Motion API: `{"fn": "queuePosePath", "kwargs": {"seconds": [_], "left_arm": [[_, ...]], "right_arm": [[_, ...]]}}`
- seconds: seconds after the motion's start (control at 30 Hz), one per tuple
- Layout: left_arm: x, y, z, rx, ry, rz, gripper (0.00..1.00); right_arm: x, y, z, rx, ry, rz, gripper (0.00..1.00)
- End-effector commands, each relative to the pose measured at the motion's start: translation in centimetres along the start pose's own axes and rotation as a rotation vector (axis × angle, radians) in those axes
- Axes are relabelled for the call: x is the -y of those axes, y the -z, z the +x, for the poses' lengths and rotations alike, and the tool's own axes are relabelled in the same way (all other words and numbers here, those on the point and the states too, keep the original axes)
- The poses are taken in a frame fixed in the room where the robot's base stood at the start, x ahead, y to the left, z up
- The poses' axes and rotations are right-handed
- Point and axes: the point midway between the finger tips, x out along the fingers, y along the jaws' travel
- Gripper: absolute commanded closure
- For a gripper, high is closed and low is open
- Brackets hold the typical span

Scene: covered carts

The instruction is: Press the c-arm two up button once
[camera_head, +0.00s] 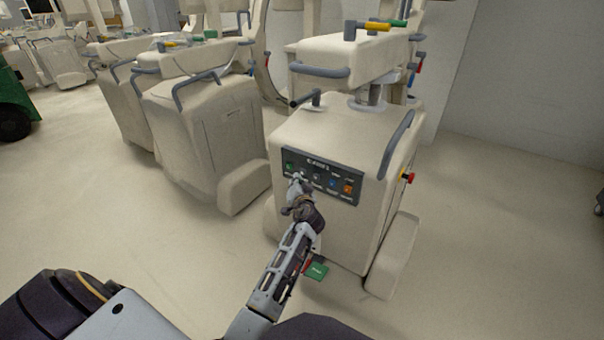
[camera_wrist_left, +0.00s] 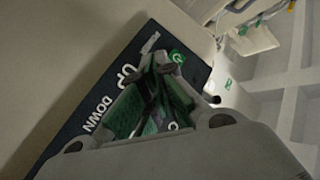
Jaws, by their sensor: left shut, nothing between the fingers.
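The c-arm (camera_head: 330,138) in front of me is a cream cart body with a dark control panel (camera_head: 325,169) on its near face. The panel carries a row of small buttons: green at the left, then pale, blue (camera_head: 332,183) and orange (camera_head: 347,188). My left gripper (camera_head: 296,179) is shut and empty, its tips at the left part of the panel. In the left wrist view the fingertips (camera_wrist_left: 157,66) lie over the panel between the UP label (camera_wrist_left: 129,74) and the green button (camera_wrist_left: 177,57). The fingers hide the up button; contact cannot be told. My right gripper is not in view.
A red knob (camera_head: 408,177) sticks out on the c-arm's right side. A green pedal (camera_head: 317,270) lies low in front of it. Similar covered carts (camera_head: 205,115) stand to the left.

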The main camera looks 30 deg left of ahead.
Motion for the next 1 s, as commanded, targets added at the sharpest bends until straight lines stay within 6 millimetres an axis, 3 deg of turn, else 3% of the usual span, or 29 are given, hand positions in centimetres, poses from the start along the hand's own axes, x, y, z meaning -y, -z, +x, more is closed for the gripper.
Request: {"fn": "queuePosePath", "kwargs": {"seconds": [1.0], "left_arm": [[2.5, -2.5, -3.4, 0.000, 0.000, 0.000, 1.00]], "right_arm": [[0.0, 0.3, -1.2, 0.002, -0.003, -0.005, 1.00]]}}
